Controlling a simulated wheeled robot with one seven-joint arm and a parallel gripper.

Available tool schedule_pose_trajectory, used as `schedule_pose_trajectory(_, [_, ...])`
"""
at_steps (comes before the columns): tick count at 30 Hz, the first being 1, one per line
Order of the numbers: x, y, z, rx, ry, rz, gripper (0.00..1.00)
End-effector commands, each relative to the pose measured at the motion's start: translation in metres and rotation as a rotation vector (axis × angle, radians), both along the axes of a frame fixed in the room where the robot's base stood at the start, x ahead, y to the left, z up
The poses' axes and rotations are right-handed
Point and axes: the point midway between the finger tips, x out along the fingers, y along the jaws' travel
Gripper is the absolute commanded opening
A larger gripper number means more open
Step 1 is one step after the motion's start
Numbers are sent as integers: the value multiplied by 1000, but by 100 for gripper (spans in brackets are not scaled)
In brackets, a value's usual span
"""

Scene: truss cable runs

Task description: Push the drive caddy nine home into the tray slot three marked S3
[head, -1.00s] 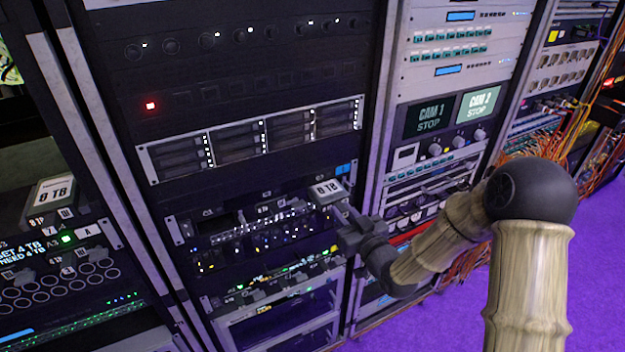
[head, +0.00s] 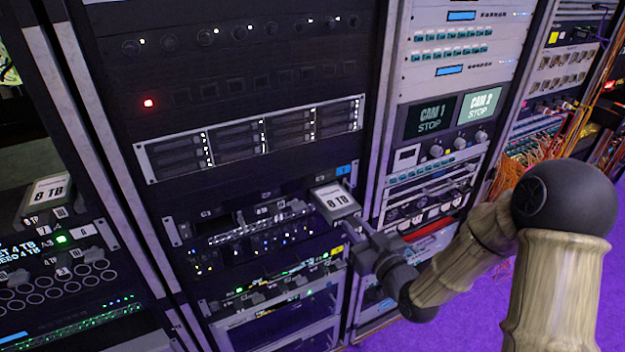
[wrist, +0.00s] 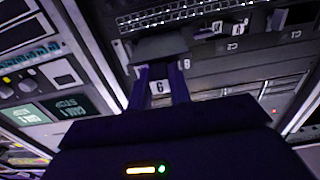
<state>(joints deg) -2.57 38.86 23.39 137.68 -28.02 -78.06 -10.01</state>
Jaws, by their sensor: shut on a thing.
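The drive caddy (head: 335,201), a grey box with a white "8 TB" label, is in front of the right end of the tray unit. My gripper (head: 356,226) is shut on its near end. In the wrist view the caddy (wrist: 160,46) is ahead of the two fingers (wrist: 160,82), and a white tag (wrist: 158,87) with an upside-down 9 shows between them. The tray unit (head: 172,231) has a row of small slot labels too blurred to read surely, so I cannot tell which is S3. The caddy's far end is hidden, and its depth in any slot cannot be told.
A silver drive bay unit (head: 150,160) is above the tray. Lit panels (head: 290,280) lie below it. Another 8 TB box (head: 50,190) stands at the left rack. The monitor rack (head: 430,118) is to the right. Purple floor (head: 470,325) is clear in front.

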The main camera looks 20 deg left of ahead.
Motion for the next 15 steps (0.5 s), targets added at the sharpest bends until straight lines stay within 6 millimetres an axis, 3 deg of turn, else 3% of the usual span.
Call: schedule_pose_trajectory(15, [-19, -23, -1, 2, -3, -1, 0])
